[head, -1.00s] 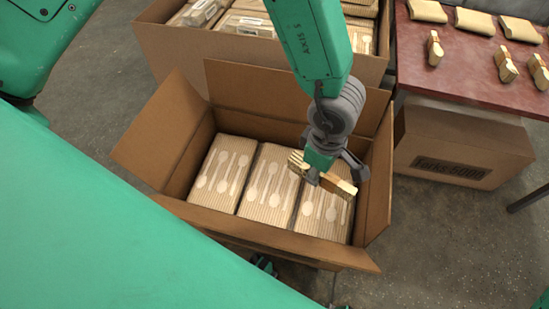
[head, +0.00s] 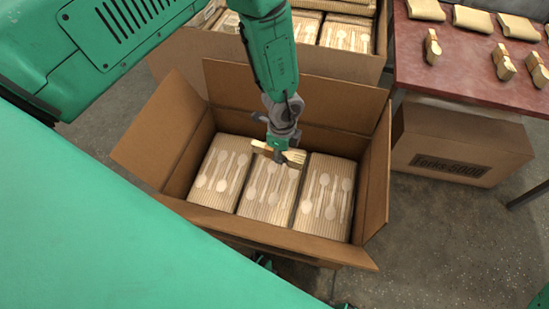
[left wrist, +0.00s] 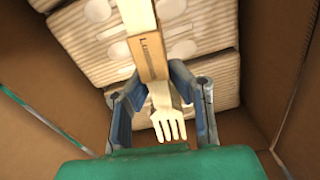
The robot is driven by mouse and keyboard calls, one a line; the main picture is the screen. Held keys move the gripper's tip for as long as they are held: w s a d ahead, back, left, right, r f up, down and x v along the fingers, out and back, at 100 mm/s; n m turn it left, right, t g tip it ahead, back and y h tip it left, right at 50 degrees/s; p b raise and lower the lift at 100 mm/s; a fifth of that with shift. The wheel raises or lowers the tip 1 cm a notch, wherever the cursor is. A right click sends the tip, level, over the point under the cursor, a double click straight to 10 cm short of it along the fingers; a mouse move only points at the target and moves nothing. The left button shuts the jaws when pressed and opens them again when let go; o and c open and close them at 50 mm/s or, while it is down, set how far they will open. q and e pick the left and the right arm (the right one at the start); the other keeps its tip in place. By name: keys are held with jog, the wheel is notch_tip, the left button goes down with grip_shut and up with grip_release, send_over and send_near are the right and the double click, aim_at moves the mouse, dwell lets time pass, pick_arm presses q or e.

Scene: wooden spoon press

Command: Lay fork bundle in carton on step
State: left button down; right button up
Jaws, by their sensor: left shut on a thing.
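My left gripper (head: 279,153) is inside the open carton (head: 292,239), over the upper part of the middle pack. It is shut on a wooden fork bundle (head: 294,155) with a paper band. In the left wrist view the fork bundle (left wrist: 148,57) lies between the two fingers (left wrist: 160,105), tines toward the palm, with lettering on the band. Packs printed with spoon shapes, a left one (head: 219,172), a middle one (head: 268,192) and a right one (head: 325,200), fill the carton floor. Whether the bundle touches the pack is unclear. My right gripper is not in view.
Carton flaps stand open around it, the left flap (head: 160,130) spread wide. A second carton (head: 190,65) with more packs stands behind. A red table (head: 480,50) with several banded bundles (head: 503,62) is at right, above a closed labelled box (head: 455,145).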

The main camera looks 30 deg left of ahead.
pick_arm(q)
jog(key=shift+w+a+f+n, duration=0.2)
jog(key=shift+a+f+n, duration=0.5)
jog(key=shift+n, duration=0.1)
jog(key=b, duration=0.2)
send_over(279, 175)
jog(key=f, duration=0.4)
jog(key=shift+a+f, duration=0.2)
jog(key=shift+f, duration=0.15)
jog(key=shift+d+f, duration=0.15)
jog(key=shift+f, duration=0.3)
notch_tip(279, 175, down, 3)
jog(key=shift+f+b, duration=0.2)
jog(key=shift+b, duration=0.75)
jog(key=shift+f, duration=0.1)
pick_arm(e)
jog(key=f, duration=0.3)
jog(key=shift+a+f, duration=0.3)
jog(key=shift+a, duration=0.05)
pick_arm(q)
jog(key=c, duration=1.5)
grip_release()
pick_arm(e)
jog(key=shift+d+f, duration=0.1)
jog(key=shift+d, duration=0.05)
